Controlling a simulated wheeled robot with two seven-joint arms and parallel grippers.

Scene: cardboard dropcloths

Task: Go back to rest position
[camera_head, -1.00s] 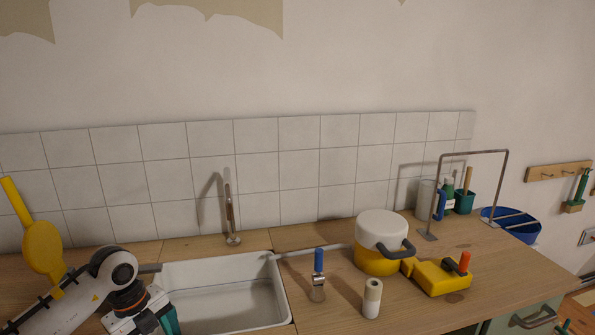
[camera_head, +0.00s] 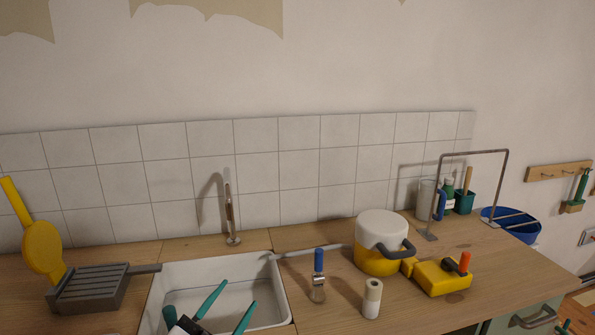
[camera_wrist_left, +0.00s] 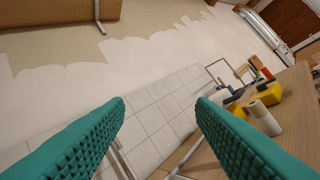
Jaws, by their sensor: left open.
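My left gripper (camera_head: 239,293) shows at the bottom of the head view, in front of and over the white sink (camera_head: 270,262). Its two teal fingers are spread, with nothing between them. The left wrist view shows the same open gripper (camera_wrist_left: 160,102), its fingers pointing toward the tiled wall (camera_wrist_left: 160,115). The rest of the left arm is mostly below the picture edge. My right gripper is in neither view.
A grey grill pan (camera_head: 95,287) and yellow paddle-shaped thing (camera_head: 42,248) stand left of the sink. A faucet (camera_head: 231,220) rises behind it. To the right are a blue-handled brush (camera_head: 318,275), white roll (camera_head: 372,300), yellow-white pot (camera_head: 381,240) and yellow block (camera_head: 440,278).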

